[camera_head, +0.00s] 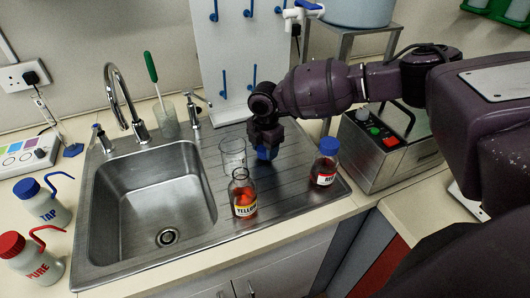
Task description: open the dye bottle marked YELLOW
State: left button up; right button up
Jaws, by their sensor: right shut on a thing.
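The dye bottle marked YELLOW (243,198) stands upright on the ribbed steel drainboard, right of the sink basin. It is clear glass with orange-looking dye inside, and its neck shows no cap. My right gripper (266,147) points down behind and to the right of this bottle, apart from it. It is shut on a blue cap (266,153), held low over the drainboard; I cannot tell whether the cap touches the surface. My left gripper is not in view.
A clear beaker (232,152) stands just behind the YELLOW bottle. The sink basin (150,200) lies left, with TAP (48,204) and PURE (32,256) wash bottles beyond. A steel device (390,155) stands right.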

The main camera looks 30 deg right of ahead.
jog(key=shift+f, duration=0.85)
jog(key=shift+f, duration=0.15)
jog(key=o, duration=1)
jog(key=shift+o, duration=0.2)
notch_tip(320, 180, up, 12)
jog(key=shift+s, duration=0.1)
